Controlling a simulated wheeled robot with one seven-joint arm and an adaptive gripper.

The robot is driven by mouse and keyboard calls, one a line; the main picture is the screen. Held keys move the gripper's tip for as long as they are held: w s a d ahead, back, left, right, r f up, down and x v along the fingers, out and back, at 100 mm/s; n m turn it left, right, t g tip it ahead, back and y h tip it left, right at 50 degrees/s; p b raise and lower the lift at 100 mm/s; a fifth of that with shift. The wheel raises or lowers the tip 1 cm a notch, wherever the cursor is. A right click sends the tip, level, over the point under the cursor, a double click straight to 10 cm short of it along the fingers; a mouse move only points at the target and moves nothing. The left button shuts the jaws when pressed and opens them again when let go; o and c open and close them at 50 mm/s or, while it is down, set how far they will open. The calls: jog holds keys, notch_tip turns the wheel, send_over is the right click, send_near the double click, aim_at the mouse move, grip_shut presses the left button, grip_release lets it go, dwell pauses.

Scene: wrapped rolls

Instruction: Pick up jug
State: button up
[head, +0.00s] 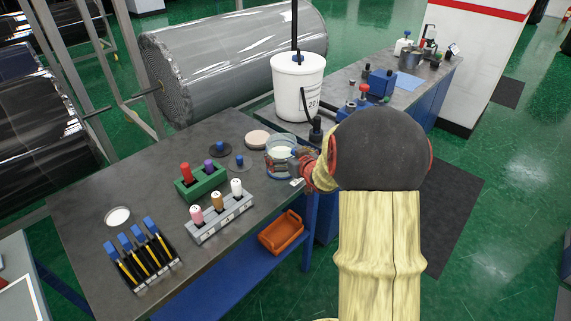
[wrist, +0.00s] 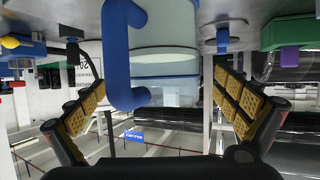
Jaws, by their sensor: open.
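The jug (head: 281,157) is clear with a pale band and a blue handle. It stands upright near the right edge of the dark table in the head view. In the wrist view, which looks upside down, the jug (wrist: 170,60) fills the upper middle, with its blue handle (wrist: 124,60) on the left. My gripper (wrist: 160,88) is open, with one padded finger on each side of the jug and handle. I cannot tell whether either finger touches it. In the head view my wrist and arm hide most of the gripper.
A pink disc (head: 258,139) and blue-knobbed dark discs (head: 220,149) lie left of the jug. A green rack (head: 201,184) and a grey rack (head: 220,219) hold small bottles. A white bucket (head: 298,85) stands behind. An orange bin (head: 281,233) sits on the lower shelf.

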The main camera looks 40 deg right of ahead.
jog(key=x, duration=0.2)
jog(key=shift+w+f, duration=0.25)
jog(key=shift+w, duration=0.05)
jog(key=shift+r, duration=0.1)
jog(key=c, duration=0.3)
jog(key=c, duration=1.6)
jog(key=shift+r, duration=0.15)
jog(key=shift+c, duration=0.3)
